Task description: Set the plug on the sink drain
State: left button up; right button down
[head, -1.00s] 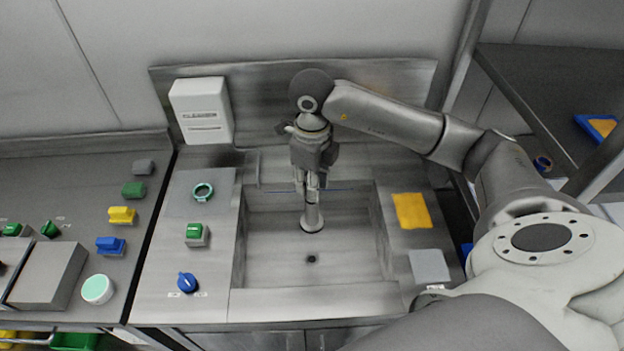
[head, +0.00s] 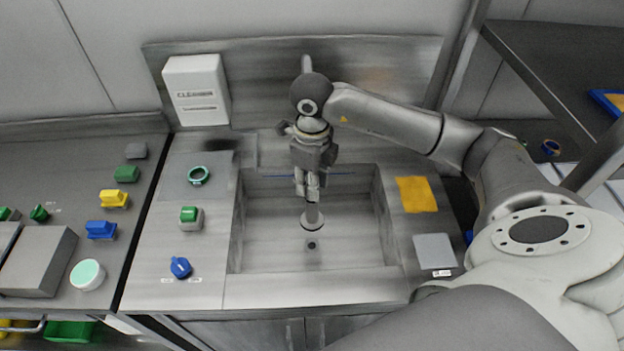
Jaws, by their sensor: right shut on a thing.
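My right gripper (head: 312,186) is over the sink basin (head: 265,225), pointing down, shut on the plug (head: 312,221). The plug has a thin grey stem and a wide round base with a dark rim. It hangs upright below the fingers. The sink drain (head: 311,245) is a small dark hole in the basin floor. In the picture it shows just below the plug's base, with a small gap between them. I cannot tell exactly how high the plug is above the floor. My left gripper is not in view.
Left of the basin are a green ring (head: 199,175), a green switch (head: 190,216) and a blue knob (head: 181,267). A yellow cloth (head: 416,194) and a grey pad (head: 435,251) lie on the right. A white dispenser (head: 197,92) is at the back. The basin around the drain is clear.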

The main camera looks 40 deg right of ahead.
aim_at(312, 215)
jog(key=shift+f+b, duration=5.45)
jog(key=shift+f, duration=0.95)
jog(key=shift+f+b, duration=0.1)
jog(key=shift+b, duration=0.3)
jog(key=c, duration=0.7)
grip_release()
jog(key=shift+r+p, duration=6.55)
jog(key=shift+r, duration=4)
